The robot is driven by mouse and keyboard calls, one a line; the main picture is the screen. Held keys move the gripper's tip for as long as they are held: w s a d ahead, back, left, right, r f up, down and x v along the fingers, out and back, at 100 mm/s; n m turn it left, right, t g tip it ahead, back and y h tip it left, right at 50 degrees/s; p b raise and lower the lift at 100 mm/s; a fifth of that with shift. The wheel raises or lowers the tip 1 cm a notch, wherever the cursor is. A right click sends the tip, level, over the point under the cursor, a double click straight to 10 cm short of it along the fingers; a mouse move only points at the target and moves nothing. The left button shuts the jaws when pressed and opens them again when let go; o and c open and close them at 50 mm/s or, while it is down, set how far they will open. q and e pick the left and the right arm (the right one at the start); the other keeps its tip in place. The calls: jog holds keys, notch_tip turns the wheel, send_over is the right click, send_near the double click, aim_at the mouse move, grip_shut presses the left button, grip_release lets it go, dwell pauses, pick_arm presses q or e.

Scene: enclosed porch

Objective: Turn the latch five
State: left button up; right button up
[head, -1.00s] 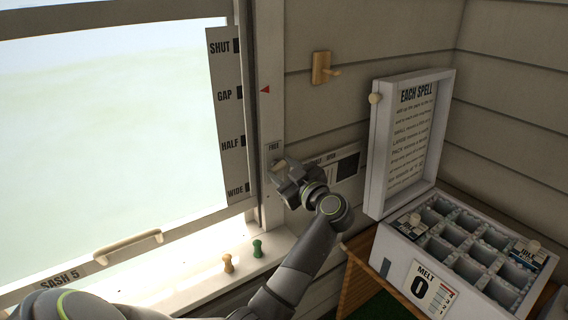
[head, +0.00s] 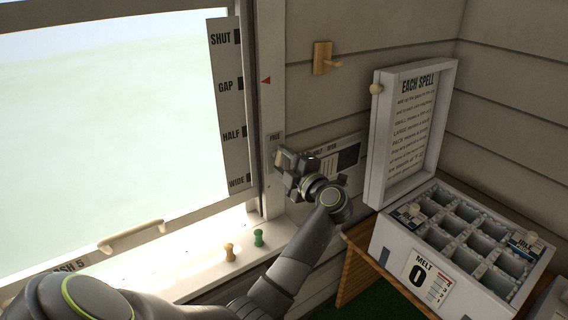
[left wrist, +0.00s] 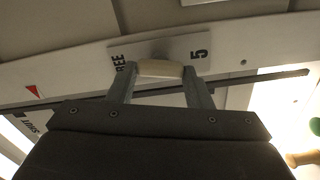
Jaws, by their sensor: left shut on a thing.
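The latch five (left wrist: 160,68) is a cream knob on a pale plate (left wrist: 197,50) marked "5", with a partly covered "FREE" at the other end. In the left wrist view my left gripper (left wrist: 159,76) has a finger at each end of the knob and is shut on it. In the head view my left gripper (head: 284,160) is at the window's right post, just below the word FREE on the plate (head: 274,137). It hides most of the latch there. My right gripper is not in view.
The sash (head: 60,268) labelled 5 has a cream handle (head: 131,235). Its scale (head: 226,110) runs from SHUT to WIDE. Two small pegs, orange (head: 229,252) and green (head: 258,238), stand on the sill. An open compartment box (head: 393,243) stands right of my left arm.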

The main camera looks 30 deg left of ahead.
pick_arm(q)
jog(key=shift+f+n+b, duration=0.15)
jog(key=shift+n+b, duration=0.3)
jog(key=shift+n, duration=0.85)
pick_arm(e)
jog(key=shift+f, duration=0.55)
pick_arm(q)
jog(key=o, duration=1)
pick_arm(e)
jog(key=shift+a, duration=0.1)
